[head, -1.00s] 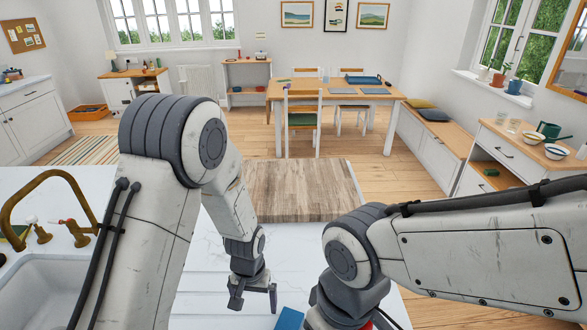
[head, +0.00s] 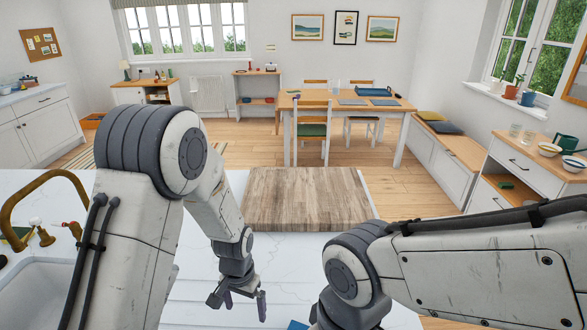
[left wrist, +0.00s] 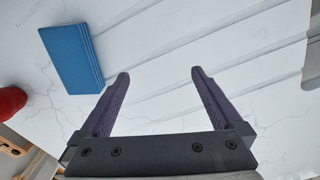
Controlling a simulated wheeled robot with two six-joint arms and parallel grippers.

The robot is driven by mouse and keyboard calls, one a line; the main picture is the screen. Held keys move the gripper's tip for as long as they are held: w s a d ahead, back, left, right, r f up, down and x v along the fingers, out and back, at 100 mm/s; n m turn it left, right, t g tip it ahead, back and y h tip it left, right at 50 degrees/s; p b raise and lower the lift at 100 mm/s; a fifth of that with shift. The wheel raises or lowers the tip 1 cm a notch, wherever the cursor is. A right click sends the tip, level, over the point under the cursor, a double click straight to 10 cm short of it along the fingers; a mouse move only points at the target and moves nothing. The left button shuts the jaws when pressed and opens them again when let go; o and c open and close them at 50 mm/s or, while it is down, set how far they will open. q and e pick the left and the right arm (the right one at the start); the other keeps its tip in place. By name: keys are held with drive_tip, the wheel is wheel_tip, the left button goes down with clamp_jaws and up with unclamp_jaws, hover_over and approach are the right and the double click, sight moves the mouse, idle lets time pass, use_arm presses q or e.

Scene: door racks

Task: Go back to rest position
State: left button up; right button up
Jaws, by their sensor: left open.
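My left gripper (head: 236,303) hangs above the white marble counter, just in front of the wooden board. It is open and empty; in the left wrist view its two fingers (left wrist: 158,95) stand well apart with only bare counter between them. My right arm comes in from the right in the head view, but its gripper is out of the picture.
A wooden board (head: 305,198) lies on the counter (head: 190,290). A blue block (left wrist: 72,58) lies near my left gripper, and a red object (left wrist: 10,101) is at the left wrist view's edge. A sink (head: 40,295) with brass tap (head: 22,205) is on the left.

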use_arm(q)
drive_tip(key=shift+w+d+r+m, duration=0.1)
drive_tip(key=shift+d+r+m, duration=0.1)
drive_tip(key=shift+d+m, duration=0.45)
drive_tip(key=shift+w+d+r+m, duration=0.1)
drive_tip(key=shift+d+r+m, duration=0.15)
drive_tip(key=shift+d, duration=0.8)
drive_tip(key=shift+s+f, duration=0.1)
drive_tip(key=shift+s, duration=0.05)
